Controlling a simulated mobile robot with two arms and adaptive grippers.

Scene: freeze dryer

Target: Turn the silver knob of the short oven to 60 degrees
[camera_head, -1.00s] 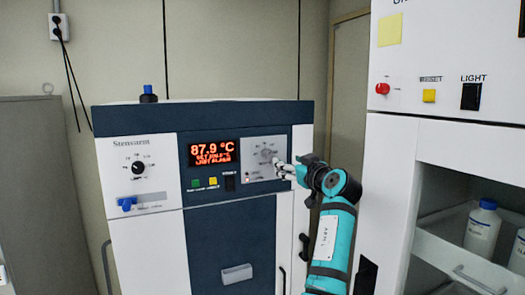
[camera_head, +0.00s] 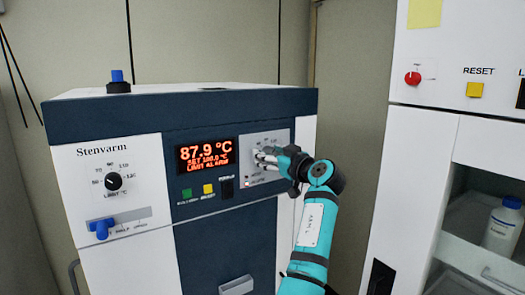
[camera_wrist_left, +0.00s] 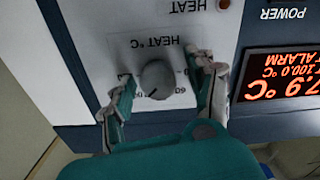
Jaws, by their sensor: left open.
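The short oven (camera_head: 225,240), labelled Stenvarm, is white and dark blue. Its silver knob (camera_wrist_left: 157,80) sits on a light HEAT °C panel, upside down in the left wrist view. In the head view my gripper mostly hides the knob. My left gripper (camera_wrist_left: 163,78) is open, with one finger on each side of the knob. Small gaps seem to show between fingers and knob, but contact is hard to tell. In the head view the left gripper (camera_head: 266,156) is at the panel right of the display (camera_head: 206,155), which reads 87.9 °C, set 100.0 °C, limit alarm. My right gripper is not in view.
A black limit knob (camera_head: 113,181) and a blue lever (camera_head: 102,228) are on the oven's left front. Green (camera_head: 187,194) and yellow (camera_head: 208,190) buttons sit under the display. A tall white unit (camera_head: 420,150) with a red knob (camera_head: 413,78) stands on the right.

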